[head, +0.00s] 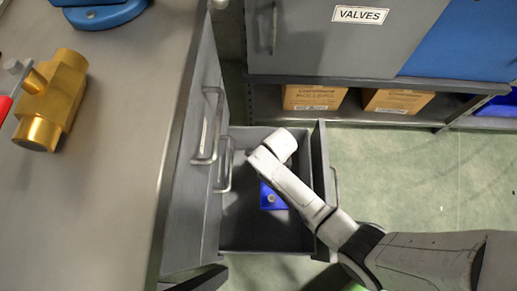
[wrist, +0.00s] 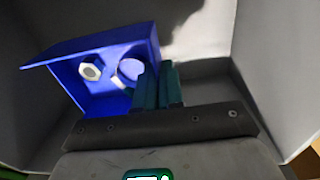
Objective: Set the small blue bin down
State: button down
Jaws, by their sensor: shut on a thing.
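The small blue bin (head: 270,198) shows in the head view inside an open grey drawer (head: 240,236), partly hidden under my arm. In the wrist view the blue bin (wrist: 85,63) is at the upper left, tilted in the picture, with a hex nut (wrist: 91,69) and a round pale piece (wrist: 131,70) in it. My gripper (wrist: 158,85) has its dark green fingers close together at the bin's right side, shut on its wall. The fingertips are hidden in the head view. I cannot tell whether the bin touches the drawer floor.
A grey worktop (head: 110,130) with a brass valve (head: 52,100) is at left. A cabinet marked VALVES (head: 345,40) stands at the top, above a shelf with cardboard boxes (head: 314,97). Green floor (head: 420,180) is open at right.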

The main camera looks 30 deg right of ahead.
notch_tip(320, 180, down, 10)
jog(key=b, duration=0.6)
jog(key=shift+r, duration=0.1)
jog(key=c, duration=1.3)
grip_release()
jog(key=shift+o, duration=0.2)
jog(key=d+r+n+p, duration=0.1)
jog(key=r+p, duration=0.1)
jog(key=r, duration=0.3)
jog(key=s+d+r+n+p, duration=0.1)
jog(key=r+n+p, duration=0.1)
jog(key=r, duration=0.3)
jog(key=s+d+r+n+p, duration=0.1)
jog(key=r+n+p, duration=0.1)
jog(key=r, duration=0.3)
jog(key=shift+r+p, duration=0.25)
jog(key=shift+p, duration=0.25)
jog(key=s+d+r+n, duration=0.1)
jog(key=s+r+n, duration=0.5)
jog(key=n, duration=0.4)
jog(key=s+r+n+t, duration=0.1)
jog(key=s+r+n, duration=0.5)
jog(key=r+n, duration=0.3)
jog(key=shift+d+r+n, duration=0.15)
jog(key=shift+d+n, duration=0.2)
jog(key=shift+n, duration=0.05)
